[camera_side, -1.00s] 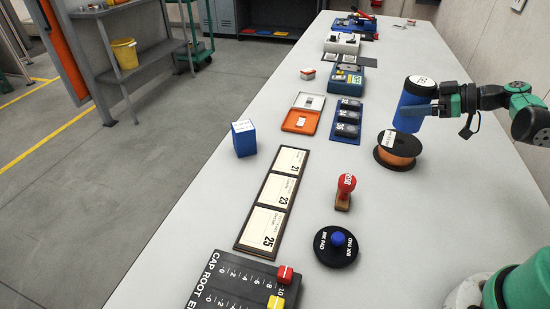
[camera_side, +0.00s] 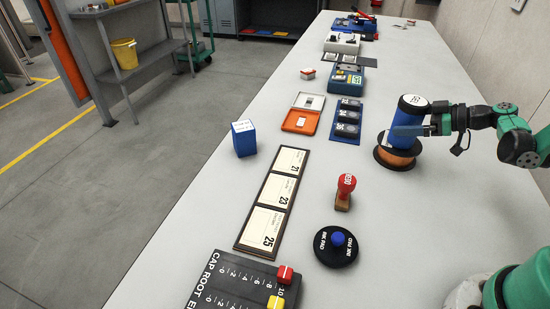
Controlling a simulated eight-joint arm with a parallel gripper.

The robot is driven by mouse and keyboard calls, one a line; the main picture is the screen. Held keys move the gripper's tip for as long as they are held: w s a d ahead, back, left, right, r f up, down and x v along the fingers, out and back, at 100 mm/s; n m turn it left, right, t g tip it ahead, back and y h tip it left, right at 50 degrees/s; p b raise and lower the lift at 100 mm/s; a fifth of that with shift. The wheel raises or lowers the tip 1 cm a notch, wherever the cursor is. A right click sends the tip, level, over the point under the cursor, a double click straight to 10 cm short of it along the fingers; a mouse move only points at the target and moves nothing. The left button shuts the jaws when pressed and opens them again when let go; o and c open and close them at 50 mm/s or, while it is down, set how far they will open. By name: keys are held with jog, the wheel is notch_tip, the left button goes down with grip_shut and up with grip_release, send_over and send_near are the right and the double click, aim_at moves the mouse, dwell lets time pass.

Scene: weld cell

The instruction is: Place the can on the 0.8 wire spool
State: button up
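The blue can (camera_side: 408,120) with a white label on its top stands about upright at the wire spool (camera_side: 397,157), which has black flanges and orange wire. The can's lower end meets the spool's top in the side view; I cannot tell whether it bears its full weight there. The can hides most of the spool's upper flange and the spool's label. My gripper (camera_side: 412,130) comes in from the right with its fingers at the can's side, shut on it.
A red stamp (camera_side: 344,192) and a black round pad with a blue knob (camera_side: 336,245) stand nearer. A blue tray with dark pieces (camera_side: 347,132) lies left of the spool. A blue box (camera_side: 244,138) stands at the table's left edge. The table right of the stamp is clear.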

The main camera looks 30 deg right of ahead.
jog(key=shift+r, duration=0.1)
jog(key=shift+s+d+r, duration=0.2)
jog(key=shift+s, duration=0.05)
jog(key=v, duration=1.1)
jog(key=shift+s, duration=0.2)
jog(key=w+a+r+g, duration=0.3)
jog(key=a+r+g, duration=0.15)
jog(key=a, duration=0.25)
jog(key=s+a+f+m+h, duration=0.2)
jog(key=a+m+h, duration=0.3)
jog(key=a, duration=0.9)
jog(key=shift+f+m+h, duration=0.4)
jog(key=shift+f+h, duration=0.1)
jog(key=shift+h, duration=0.4)
jog(key=shift+g, duration=0.25)
